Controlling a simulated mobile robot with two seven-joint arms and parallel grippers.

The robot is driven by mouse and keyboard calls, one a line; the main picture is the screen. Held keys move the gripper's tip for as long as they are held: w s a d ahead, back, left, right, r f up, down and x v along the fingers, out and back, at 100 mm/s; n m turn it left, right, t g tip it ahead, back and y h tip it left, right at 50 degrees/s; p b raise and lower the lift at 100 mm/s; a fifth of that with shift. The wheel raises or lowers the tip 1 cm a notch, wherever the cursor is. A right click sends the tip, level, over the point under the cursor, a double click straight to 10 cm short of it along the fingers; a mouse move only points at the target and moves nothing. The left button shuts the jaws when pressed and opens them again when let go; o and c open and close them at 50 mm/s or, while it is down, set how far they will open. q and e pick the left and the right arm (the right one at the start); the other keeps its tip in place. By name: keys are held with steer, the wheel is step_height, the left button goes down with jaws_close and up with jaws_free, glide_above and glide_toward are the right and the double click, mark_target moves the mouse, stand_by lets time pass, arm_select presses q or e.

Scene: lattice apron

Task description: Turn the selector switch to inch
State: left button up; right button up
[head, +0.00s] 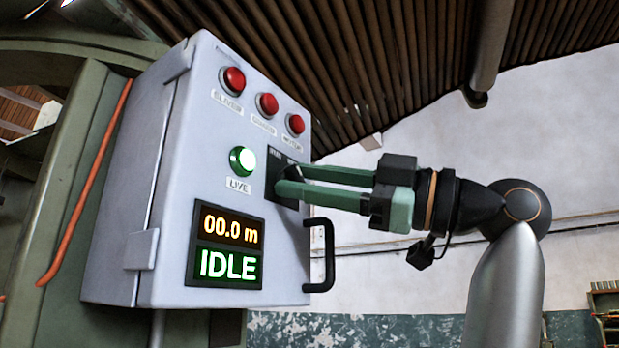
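A grey control box (172,235) fills the left half of the head view. On its front face, a dark switch plate (274,160) sits right of the green lamp, with small white lettering too small to read. My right gripper (286,181) comes in from the right with its two green fingers at this plate. A narrow gap shows between the fingers. The selector switch's knob is hidden behind the fingertips, so I cannot tell its setting or whether the fingers grip it. My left gripper is not in view.
Three red buttons (267,104) line the box top. A lit green lamp (242,160) labelled LIVE is left of the plate. A display (228,247) reads 00.0 m and IDLE. A black handle (328,255) sticks out just below my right gripper.

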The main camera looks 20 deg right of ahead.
jaws_close()
stand_by(0.4)
steer(key=m+t+h+b, duration=0.2)
steer(key=m, duration=0.4)
steer(key=m+t+h+b, duration=0.2)
steer(key=m, duration=0.4)
steer(key=m+t+h+b, duration=0.2)
steer(key=m, duration=0.4)
steer(key=shift+s+a+t, duration=0.2)
steer(key=shift+t, duration=0.2)
steer(key=m+h, duration=0.1)
steer(key=m, duration=0.2)
steer(key=m+h+b, duration=0.1)
steer(key=m+h, duration=0.1)
steer(key=m, duration=0.2)
steer(key=shift+r, duration=0.1)
steer(key=shift+m+t+h, duration=0.3)
